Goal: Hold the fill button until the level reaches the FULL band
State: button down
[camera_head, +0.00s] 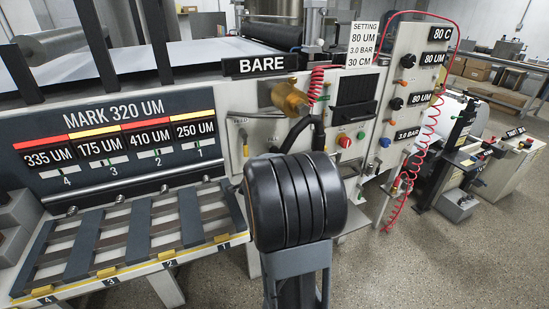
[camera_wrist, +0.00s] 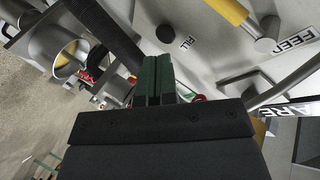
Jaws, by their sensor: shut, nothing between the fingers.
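In the wrist view, the fill button (camera_wrist: 165,33) is a dark round knob on a pale panel, with a FILL label (camera_wrist: 188,43) beside it. My gripper (camera_wrist: 158,60) is shut and empty, its dark green fingers side by side. The fingertips appear just below the button in the picture; a gap shows between them and I see no contact. In the head view my dark arm covers the middle, and my fingertips cannot be made out. I cannot make out a level or a FULL band in either view.
In the wrist view, a yellow-handled lever (camera_wrist: 228,10) and a FEED label (camera_wrist: 295,38) lie right of the button, and a round metal cup (camera_wrist: 70,57) lies left. In the head view, a BARE sign (camera_head: 261,65) and a control panel (camera_head: 405,85) stand behind my arm.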

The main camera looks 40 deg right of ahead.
aim_at(274, 150)
jog(key=s+d+f+m+g+h, duration=0.2)
jog(key=s+d+m+g+h, duration=0.1)
jog(key=d, duration=0.5)
jog(key=shift+s+d+f+m+h+b, duration=0.15)
jog(key=shift+s+d+m+h+b, duration=0.2)
jog(key=shift+s+m+h, duration=0.6)
jog(key=shift+w+a+m+y, duration=0.1)
jog(key=shift+w+m+y, duration=0.15)
jog(key=shift+y, duration=0.2)
jog(key=w+d+p, duration=0.2)
jog(key=w+d, duration=0.1)
jog(key=w, duration=0.5)
jog(key=shift+p, duration=0.3)
jog(key=shift+w+d, duration=0.45)
jog(key=shift+w, duration=0.4)
dwell(3.8)
